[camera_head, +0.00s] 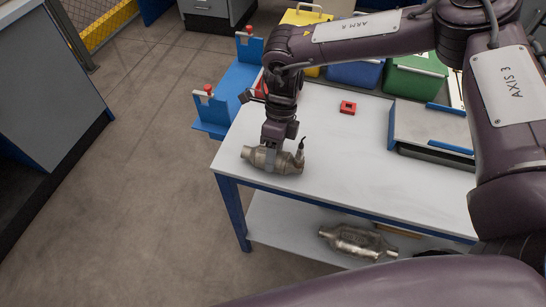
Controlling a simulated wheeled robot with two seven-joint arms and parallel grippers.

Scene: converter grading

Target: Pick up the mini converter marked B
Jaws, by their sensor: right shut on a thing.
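A small metal mini converter (286,163) with a short upright sensor lies on its side near the left front corner of the white table (350,185). My right gripper (270,154) points straight down and is shut on this converter, around its middle. The converter appears to be at the table surface; I cannot tell whether it touches. No letter mark on it is readable from here. Another metal converter (357,241) lies on the lower shelf. My left gripper is not in view.
A red block (348,107) sits on the table. A grey tray with blue handles (432,127) is at the right. Yellow (303,18), blue (356,72) and green (414,79) bins stand behind. A blue fixture with red knobs (236,82) adjoins the left edge.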

